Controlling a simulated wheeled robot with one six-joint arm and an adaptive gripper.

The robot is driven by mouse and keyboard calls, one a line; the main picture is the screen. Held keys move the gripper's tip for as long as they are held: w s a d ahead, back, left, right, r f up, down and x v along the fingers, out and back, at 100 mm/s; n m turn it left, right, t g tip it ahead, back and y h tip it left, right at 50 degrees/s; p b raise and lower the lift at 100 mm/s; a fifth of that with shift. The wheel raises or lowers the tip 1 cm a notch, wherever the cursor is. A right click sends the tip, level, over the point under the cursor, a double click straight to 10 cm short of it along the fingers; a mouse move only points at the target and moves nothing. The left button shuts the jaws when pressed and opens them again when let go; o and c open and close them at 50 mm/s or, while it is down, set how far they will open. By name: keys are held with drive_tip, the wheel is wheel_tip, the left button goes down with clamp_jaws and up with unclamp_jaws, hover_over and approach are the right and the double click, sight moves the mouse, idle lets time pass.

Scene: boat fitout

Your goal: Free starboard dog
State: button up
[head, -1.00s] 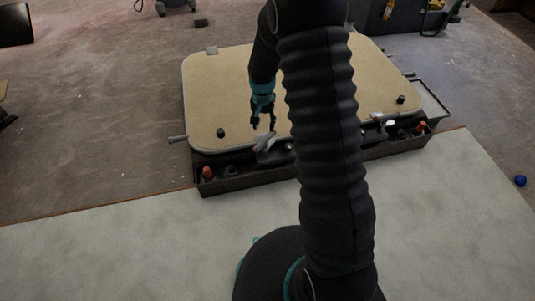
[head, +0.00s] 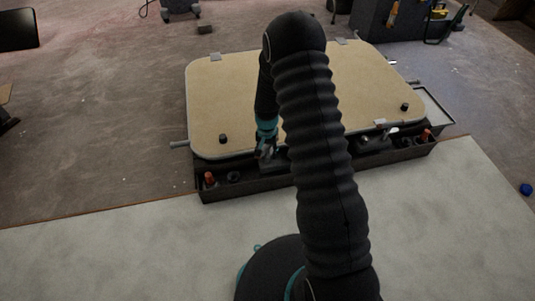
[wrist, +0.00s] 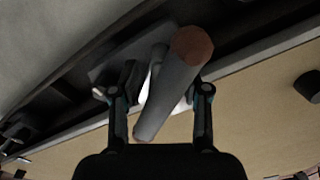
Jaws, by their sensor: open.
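The hatch panel (head: 300,95), beige with rounded corners, lies in a dark frame (head: 250,187). One dog, a grey round bar with a brownish end (wrist: 175,85), shows large in the wrist view. It runs lengthwise between the two fingers of my gripper (wrist: 159,92), which are open on either side of it. In the head view my gripper (head: 265,153) is at the panel's near edge, left of centre, and largely hides this dog. Another dog-like fitting (head: 376,140) sits farther right on the near edge. I cannot tell whether the bar touches a finger.
Orange-topped fittings stand in the frame's near channel at left (head: 209,179) and right (head: 425,135). A black knob (head: 222,139) is on the panel near its left corner, another (head: 404,107) near the right. The pale floor (head: 100,250) in front is clear.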

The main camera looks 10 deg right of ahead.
drive_tip(key=shift+f, duration=0.6)
clamp_jaws()
unclamp_jaws()
wheel_tip(320, 180, up, 12)
drive_tip(key=shift+r, duration=0.1)
idle(0.4)
